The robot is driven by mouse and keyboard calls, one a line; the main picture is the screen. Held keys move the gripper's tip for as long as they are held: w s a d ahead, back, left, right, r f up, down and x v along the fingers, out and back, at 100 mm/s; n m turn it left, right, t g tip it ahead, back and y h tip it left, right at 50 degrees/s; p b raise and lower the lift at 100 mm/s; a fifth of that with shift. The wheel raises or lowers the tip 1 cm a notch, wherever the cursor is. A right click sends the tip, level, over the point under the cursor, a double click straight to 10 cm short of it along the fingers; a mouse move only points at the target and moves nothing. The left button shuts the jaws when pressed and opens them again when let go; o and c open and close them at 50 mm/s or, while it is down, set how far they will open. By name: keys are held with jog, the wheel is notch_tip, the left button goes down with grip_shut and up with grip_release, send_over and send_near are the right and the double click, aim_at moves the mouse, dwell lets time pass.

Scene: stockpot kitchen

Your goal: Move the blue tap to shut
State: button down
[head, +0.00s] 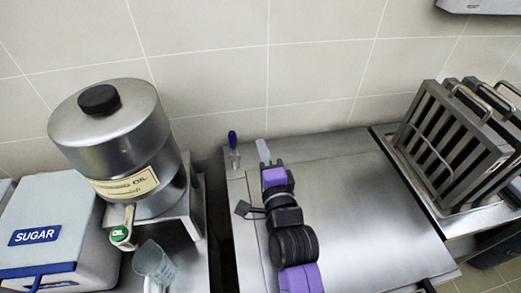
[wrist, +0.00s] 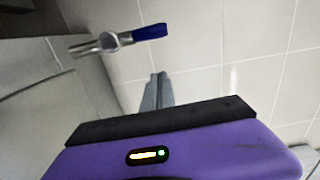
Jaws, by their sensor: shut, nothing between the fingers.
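The blue tap (head: 233,140) stands at the back left corner of the steel counter, near the wall. It has a blue lever and a metal body. In the wrist view the tap (wrist: 148,33) is at the upper left, its lever pointing right, roughly in line with the metal body. My gripper (head: 263,151) is just right of the tap in the head view, fingers toward the wall. In the wrist view the gripper's fingers (wrist: 156,88) are shut together and hold nothing. They look apart from the lever.
A steel oil dispenser (head: 122,135) on a stand, a clear jug (head: 153,264) and a white sugar box (head: 45,225) are at the left. A rack of metal filters (head: 450,150) stands at the right. The steel counter top (head: 355,200) is clear right of my arm.

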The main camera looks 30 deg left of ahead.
jog(key=b+v, duration=0.1)
jog(key=v, duration=0.8)
jog(key=shift+s+a, duration=0.15)
jog(key=shift+a, duration=0.05)
jog(key=s+d+n+t+h, duration=0.2)
jog(key=s+d+n, duration=0.3)
jog(key=d, duration=0.5)
jog(key=s+d+n+t+h, duration=0.2)
jog(key=s+d+n, duration=0.3)
jog(key=d, duration=0.5)
jog(key=s+d+f+g+h, duration=0.1)
jog(key=s+d+h, duration=0.2)
jog(key=s+d, duration=0.4)
jog(key=s+d+f+g+h, duration=0.2)
jog(key=s+d+h, duration=0.2)
jog(key=s+d, duration=0.4)
jog(key=s, duration=0.6)
jog(key=shift+f+h, duration=0.25)
jog(key=shift+h, duration=0.05)
